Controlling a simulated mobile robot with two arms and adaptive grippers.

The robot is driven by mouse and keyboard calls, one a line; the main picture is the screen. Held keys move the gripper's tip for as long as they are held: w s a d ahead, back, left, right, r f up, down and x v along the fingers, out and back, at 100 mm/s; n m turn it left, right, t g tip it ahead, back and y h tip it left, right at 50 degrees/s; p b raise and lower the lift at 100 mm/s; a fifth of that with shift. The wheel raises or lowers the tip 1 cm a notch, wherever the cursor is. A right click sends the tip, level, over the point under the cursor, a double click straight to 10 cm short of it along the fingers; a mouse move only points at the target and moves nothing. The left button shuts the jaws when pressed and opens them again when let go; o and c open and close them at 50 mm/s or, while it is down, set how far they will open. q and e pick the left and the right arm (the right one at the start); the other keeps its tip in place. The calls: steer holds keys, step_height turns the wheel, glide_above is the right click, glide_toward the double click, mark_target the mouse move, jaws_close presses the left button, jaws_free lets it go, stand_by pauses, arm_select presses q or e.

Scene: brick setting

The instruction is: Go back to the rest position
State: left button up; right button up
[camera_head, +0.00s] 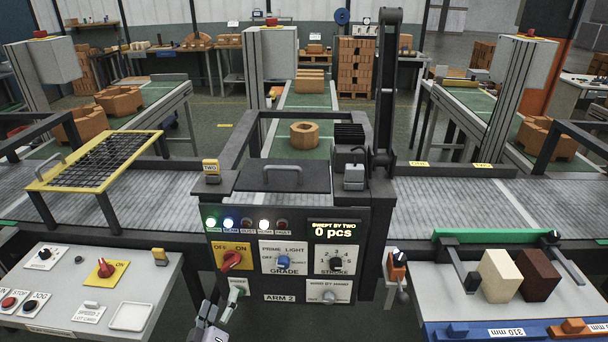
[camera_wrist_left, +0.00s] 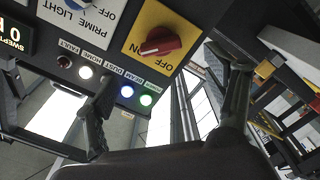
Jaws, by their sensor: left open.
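My left gripper (camera_head: 215,318) is low in the head view, in front of the lower left of the black control panel (camera_head: 268,298). Its fingers are apart with nothing between them. In the left wrist view the open fingers (camera_wrist_left: 168,80) frame part of the panel. The red OFF/ON knob (camera_head: 231,260) on a yellow plate is just above the gripper; it also shows in the wrist view (camera_wrist_left: 160,41). Whether a fingertip touches the small switch (camera_head: 237,289) below it, I cannot tell. My right gripper is out of view.
A roller conveyor (camera_head: 440,205) runs behind the panel. A button desk (camera_head: 80,295) stands at left. A bench (camera_head: 425,285) at right holds a cream block (camera_head: 498,275) and a dark brown block (camera_head: 538,275). The panel display (camera_head: 333,229) reads 0 pcs; green, blue and white lamps are lit.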

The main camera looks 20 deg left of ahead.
arm_select(q)
steer(key=s+d+f+m+g+h+b, duration=0.1)
steer(key=s+d+f+m+g, duration=0.2)
steer(key=f, duration=0.7)
steer(key=s+d+f+m+g+h, duration=0.25)
steer(key=s+f, duration=0.35)
steer(key=f, duration=0.3)
steer(key=s+d+f+m+g+h+b, duration=0.1)
steer(key=s+d+f+m+g, duration=0.2)
steer(key=f, duration=0.7)
steer(key=s+d+f+m+g, duration=0.1)
steer(key=s+f, duration=0.4)
steer(key=s, duration=0.5)
steer(key=s+f+m+g, duration=0.2)
steer(key=s+f+g, duration=0.2)
steer(key=s, duration=0.5)
steer(key=s+d+f+m+g+b, duration=0.1)
steer(key=s+f+m+g, duration=0.1)
steer(key=s+f, duration=0.5)
steer(key=s+g, duration=0.1)
steer(key=s, duration=0.2)
steer(key=shift+s+d+m, duration=0.3)
steer(key=shift+s+m, duration=0.05)
steer(key=shift+c, duration=0.3)
